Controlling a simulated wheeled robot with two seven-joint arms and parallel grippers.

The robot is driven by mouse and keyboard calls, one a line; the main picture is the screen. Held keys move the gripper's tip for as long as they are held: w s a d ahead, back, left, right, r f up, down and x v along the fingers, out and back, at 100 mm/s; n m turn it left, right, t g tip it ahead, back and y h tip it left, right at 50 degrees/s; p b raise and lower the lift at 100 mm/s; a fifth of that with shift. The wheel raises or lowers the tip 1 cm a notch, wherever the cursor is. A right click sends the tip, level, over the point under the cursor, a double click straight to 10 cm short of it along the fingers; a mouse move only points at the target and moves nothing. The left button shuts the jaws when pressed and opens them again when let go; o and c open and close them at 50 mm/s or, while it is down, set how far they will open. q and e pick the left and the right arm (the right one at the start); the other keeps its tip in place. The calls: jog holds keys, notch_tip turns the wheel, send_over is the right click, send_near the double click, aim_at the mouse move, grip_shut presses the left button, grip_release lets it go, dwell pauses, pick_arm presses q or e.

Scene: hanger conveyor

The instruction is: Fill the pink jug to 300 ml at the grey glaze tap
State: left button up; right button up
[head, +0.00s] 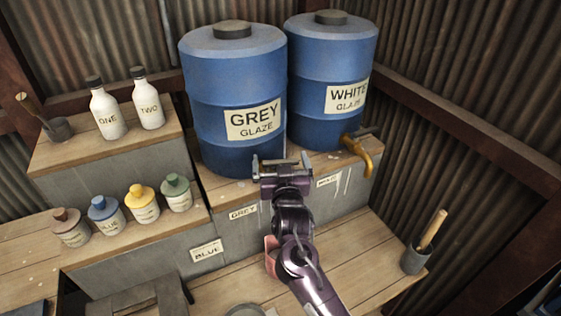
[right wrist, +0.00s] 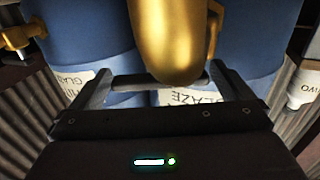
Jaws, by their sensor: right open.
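The pink jug (head: 271,257) stands low in front of the blue barrels, mostly hidden behind my right arm; its scale and contents cannot be seen. The blue grey-glaze barrel (head: 235,85) stands on the upper shelf. My right gripper (head: 282,166) is open in front of the barrel's lower right side and hides the tap in the head view. In the right wrist view the golden grey-glaze tap (right wrist: 172,40) fills the top middle. A dark bar (right wrist: 135,82) runs behind it between my open fingers. Whether they touch it cannot be told. My left gripper is not in view.
The white-glaze barrel (head: 330,80) with its golden tap (head: 360,153) stands close at right. A dark cup with a wooden-handled tool (head: 415,260) stands at the right on the lower bench. Several small jars and two white bottles (head: 108,115) stand on the left shelves.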

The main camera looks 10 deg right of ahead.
jog(key=s+b, duration=0.2)
jog(key=s, duration=0.5)
jog(key=shift+s+a+f, duration=0.1)
jog(key=shift+s, duration=0.25)
dwell(1.5)
